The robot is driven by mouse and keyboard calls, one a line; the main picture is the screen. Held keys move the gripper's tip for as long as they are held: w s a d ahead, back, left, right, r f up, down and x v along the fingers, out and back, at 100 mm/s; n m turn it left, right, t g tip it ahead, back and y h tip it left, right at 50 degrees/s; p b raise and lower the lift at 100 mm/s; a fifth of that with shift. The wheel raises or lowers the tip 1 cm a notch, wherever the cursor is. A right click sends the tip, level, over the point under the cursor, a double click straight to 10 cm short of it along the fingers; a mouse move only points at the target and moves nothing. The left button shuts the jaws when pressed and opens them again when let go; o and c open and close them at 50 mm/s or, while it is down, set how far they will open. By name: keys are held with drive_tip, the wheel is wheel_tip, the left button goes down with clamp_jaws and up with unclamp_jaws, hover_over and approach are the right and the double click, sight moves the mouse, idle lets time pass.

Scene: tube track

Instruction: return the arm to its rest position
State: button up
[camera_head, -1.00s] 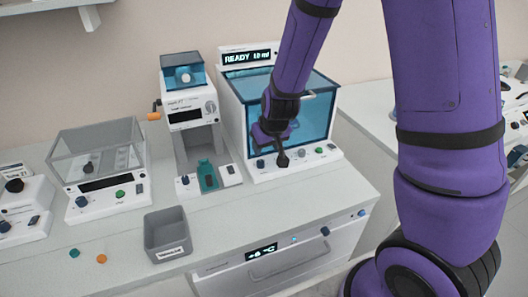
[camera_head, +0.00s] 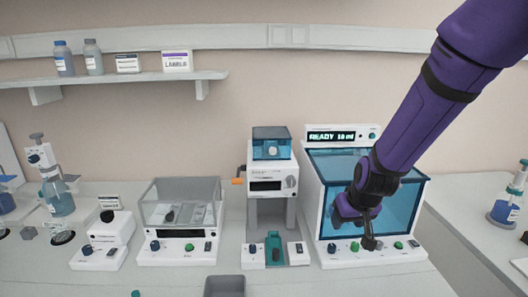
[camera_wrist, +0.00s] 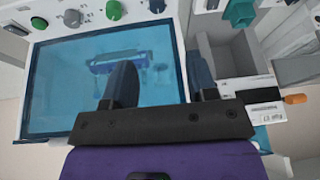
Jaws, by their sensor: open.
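My purple arm reaches in from the upper right in the head view. My gripper (camera_head: 369,240) is in front of the blue-windowed machine (camera_head: 403,210), whose display reads READY 1.0 ml. In the wrist view my gripper (camera_wrist: 160,85) has its two dark fingers apart with nothing seen between them. The blue window (camera_wrist: 60,75) is behind the left finger. The head view does not show whether the gripper touches the machine.
A white device with a side crank (camera_head: 270,180) stands just left of the machine. A clear-lidded box device (camera_head: 180,232), a grey bin (camera_head: 224,287) and a wall shelf (camera_head: 130,78) are further left. A flask (camera_head: 505,208) stands on the right counter.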

drive_tip(key=s+d+f+v, duration=0.1)
drive_tip(key=s+v, duration=0.1)
drive_tip(key=v, duration=0.7)
drive_tip(key=s+d+v, duration=0.1)
drive_tip(key=v, duration=0.8)
drive_tip(key=s+d+r, duration=0.1)
drive_tip(key=s+r, duration=0.2)
drive_tip(key=s, duration=0.4)
drive_tip(key=s+d+r+m, duration=0.1)
drive_tip(key=s+d+r, duration=0.1)
drive_tip(key=s, duration=0.5)
drive_tip(key=shift+r+t+h, duration=0.3)
drive_tip(key=shift+r+h, duration=0.1)
drive_tip(key=shift+r, duration=0.45)
